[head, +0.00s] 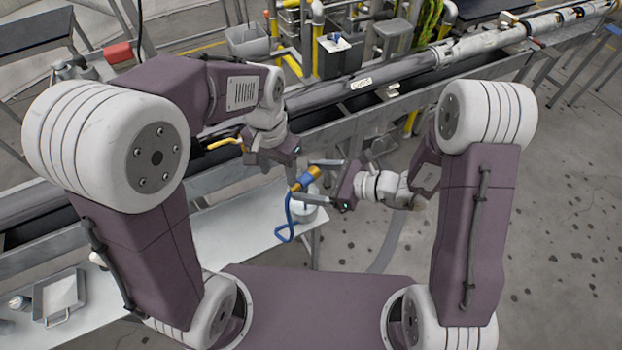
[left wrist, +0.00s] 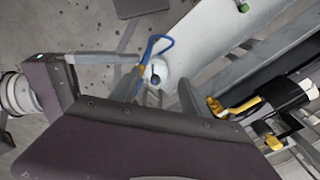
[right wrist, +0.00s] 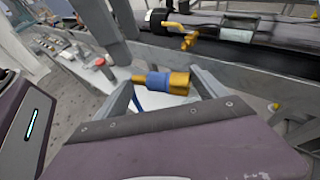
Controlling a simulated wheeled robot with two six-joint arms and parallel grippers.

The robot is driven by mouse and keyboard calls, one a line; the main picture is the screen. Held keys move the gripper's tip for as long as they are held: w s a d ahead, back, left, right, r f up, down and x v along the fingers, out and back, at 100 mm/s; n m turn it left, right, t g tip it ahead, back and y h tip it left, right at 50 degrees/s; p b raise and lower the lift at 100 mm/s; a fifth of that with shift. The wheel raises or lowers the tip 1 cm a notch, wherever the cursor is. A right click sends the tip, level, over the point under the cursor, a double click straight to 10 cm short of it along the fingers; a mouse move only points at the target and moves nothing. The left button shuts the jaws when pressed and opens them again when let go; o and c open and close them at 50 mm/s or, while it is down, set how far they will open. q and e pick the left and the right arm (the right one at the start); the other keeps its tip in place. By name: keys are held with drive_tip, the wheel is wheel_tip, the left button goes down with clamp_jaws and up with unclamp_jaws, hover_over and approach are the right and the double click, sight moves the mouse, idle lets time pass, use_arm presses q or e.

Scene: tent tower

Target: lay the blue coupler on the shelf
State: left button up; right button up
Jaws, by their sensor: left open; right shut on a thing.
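The blue coupler (head: 303,180) is a brass-yellow piece with a blue band. It also shows in the right wrist view (right wrist: 158,81), lying across between the fingers of my right gripper (right wrist: 170,85), which is shut on it. The coupler is in the air near the end of a long pale shelf-like surface (head: 235,245). My left gripper (left wrist: 160,88) is open, just left of the coupler in the head view. In the left wrist view its finger partly hides the coupler.
A white round container (head: 308,212) stands at the pale surface's right end. A long grey pipe (head: 360,78) on a rail runs behind, with a yellow handle (head: 226,143) near my left arm. A metal tray (head: 60,297) lies at lower left. The floor at right is open.

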use_arm(q)
drive_tip(key=s+a+f+n, duration=0.5)
drive_tip(key=s+a+f, duration=0.2)
drive_tip(key=shift+s+a+f+t, duration=0.15)
drive_tip(key=shift+s+t, duration=0.15)
drive_tip(key=shift+t, duration=0.1)
drive_tip(key=shift+a, duration=0.1)
